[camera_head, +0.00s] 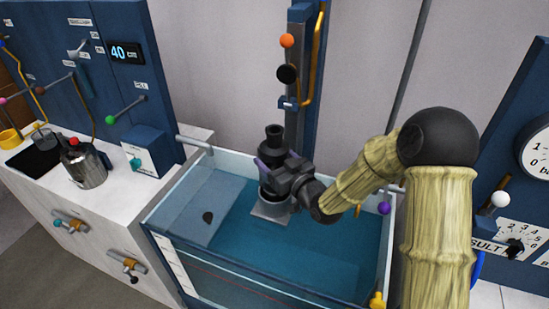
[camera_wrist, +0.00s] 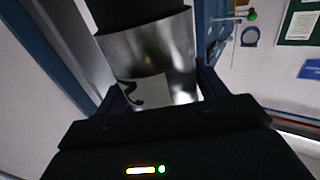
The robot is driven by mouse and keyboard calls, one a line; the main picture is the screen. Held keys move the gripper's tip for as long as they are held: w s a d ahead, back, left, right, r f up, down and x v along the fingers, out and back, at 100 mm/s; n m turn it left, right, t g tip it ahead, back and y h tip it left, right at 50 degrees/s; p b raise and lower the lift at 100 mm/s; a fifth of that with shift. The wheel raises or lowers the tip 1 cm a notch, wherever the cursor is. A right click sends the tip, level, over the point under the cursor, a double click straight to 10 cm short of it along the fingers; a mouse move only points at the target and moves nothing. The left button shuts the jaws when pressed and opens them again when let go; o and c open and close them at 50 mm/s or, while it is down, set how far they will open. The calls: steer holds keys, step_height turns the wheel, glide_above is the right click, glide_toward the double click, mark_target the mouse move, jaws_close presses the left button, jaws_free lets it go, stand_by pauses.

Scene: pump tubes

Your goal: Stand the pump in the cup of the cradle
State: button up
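The pump, a steel cylinder with a black top (camera_head: 274,134), is upright over the tank in the head view. In the wrist view its shiny steel body (camera_wrist: 150,52) with a pale label fills the space between the fingers. My gripper (camera_head: 271,167) comes from the right and is shut on the pump's body; the fingers (camera_wrist: 158,88) flank it closely on both sides. The cradle (camera_head: 270,212), a grey piece with a flat base, is directly below in the tank. My gripper hides part of the pump, and I cannot tell whether its bottom touches the cup.
The glass-walled tank (camera_head: 213,163) holds blue water, with a dark spot on a pale ledge at left. A blue column (camera_head: 303,60) with orange and black knobs rises behind. A steel canister (camera_head: 84,166) stands on the white bench at left. A gauge panel (camera_head: 513,150) is at right.

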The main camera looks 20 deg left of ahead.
steer(key=o, duration=0.4)
steer(key=shift+c, duration=0.2)
steer(key=shift+r, duration=0.1)
steer(key=b+v, duration=0.3)
steer(key=v, duration=0.9)
steer(key=shift+s, duration=0.1)
